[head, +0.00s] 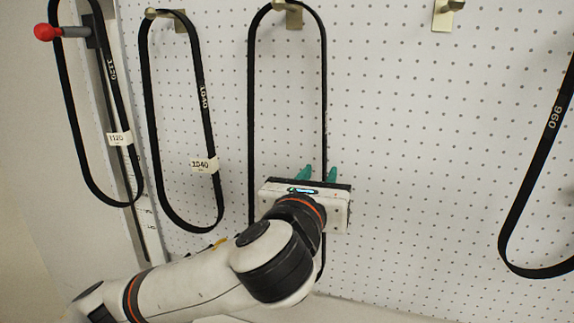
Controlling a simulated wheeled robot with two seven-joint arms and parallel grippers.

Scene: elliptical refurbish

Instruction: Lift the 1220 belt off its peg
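A black belt (251,110) hangs from a metal peg (289,14) at the top middle of the pegboard. No number can be read on it, so I cannot tell whether it is the 1220 belt. My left gripper (319,173) is in front of this belt's lower half, pointing at the board. Its two teal fingers are apart. The belt's right strand runs down close to the right finger; I cannot tell whether it lies between the fingers. The gripper body hides part of the belt's lower half. My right gripper is not in view.
A belt tagged 1120 (66,115) and one that seems to read 1040 (147,105) hang to the left. A belt reading 960 (528,180) hangs at the right edge. An empty peg (444,14) is at upper right. A red-tipped rod (48,32) juts out upper left.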

